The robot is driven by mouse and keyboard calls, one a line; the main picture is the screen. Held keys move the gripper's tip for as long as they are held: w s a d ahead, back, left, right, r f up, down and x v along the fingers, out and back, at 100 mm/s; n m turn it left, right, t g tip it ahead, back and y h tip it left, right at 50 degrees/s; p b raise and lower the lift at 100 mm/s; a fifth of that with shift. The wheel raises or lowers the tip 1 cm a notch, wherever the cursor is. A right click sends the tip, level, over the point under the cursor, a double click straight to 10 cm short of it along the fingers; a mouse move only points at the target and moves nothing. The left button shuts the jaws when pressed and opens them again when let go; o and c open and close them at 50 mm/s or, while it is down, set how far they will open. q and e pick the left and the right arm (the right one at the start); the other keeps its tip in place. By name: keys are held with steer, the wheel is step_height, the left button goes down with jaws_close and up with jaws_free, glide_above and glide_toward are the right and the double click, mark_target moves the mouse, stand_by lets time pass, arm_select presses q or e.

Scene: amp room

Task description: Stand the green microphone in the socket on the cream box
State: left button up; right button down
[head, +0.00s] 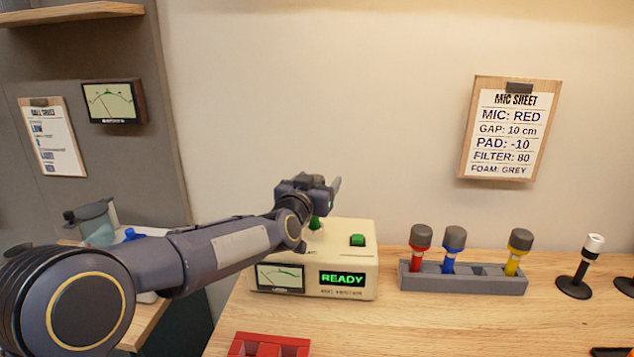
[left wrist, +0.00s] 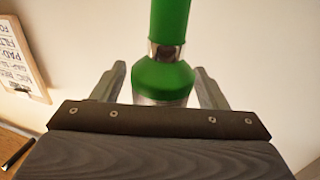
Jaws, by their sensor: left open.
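The green microphone (left wrist: 172,82) stands out between the two fingers in the left wrist view, with a metal band and a wider green collar. In the head view, a green part of it (head: 315,223) shows just below my left gripper (head: 334,190), at the top of the cream box (head: 330,262). My left gripper is open, with its fingers on either side of the microphone. The gripper hides most of the microphone and the socket, so I cannot tell how it is seated. The cream box has a green button and a lit READY display. My right gripper is out of view.
A grey rack (head: 463,279) right of the box holds red, blue and yellow microphones and an empty slot. A black stand with a white top (head: 582,268) is further right. A red tray (head: 269,346) lies at the front. Table between tray and rack is clear.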

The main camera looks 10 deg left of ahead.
arm_select(q)
steer(key=b+v, duration=0.1)
steer(key=v, duration=0.6)
steer(key=shift+s+a, duration=0.15)
steer(key=shift+s, duration=0.25)
